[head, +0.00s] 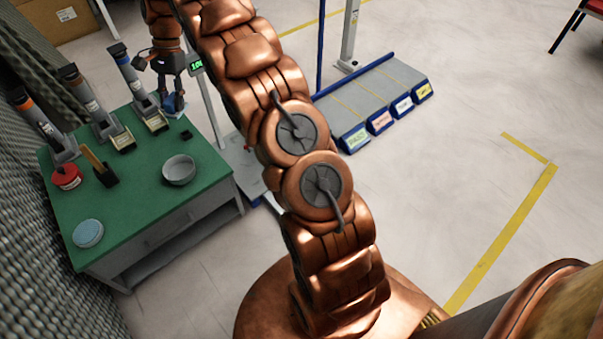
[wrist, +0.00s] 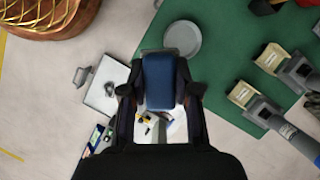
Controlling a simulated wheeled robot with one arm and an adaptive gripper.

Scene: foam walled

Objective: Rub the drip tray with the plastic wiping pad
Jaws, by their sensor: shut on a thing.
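My gripper (head: 172,95) is over the far edge of the green table in the head view. In the wrist view, my gripper (wrist: 160,90) is shut on a blue pad (wrist: 160,78), which looks like the wiping pad. The pad's blue end (head: 174,104) also shows below the fingers in the head view. Dispensers stand along the table, with small pale trays at their feet; one drip tray (head: 155,123) is nearest my gripper. That tray also seems to show in the wrist view (wrist: 241,94), right of my gripper and apart from the pad.
A scale display (head: 195,64) stands behind.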

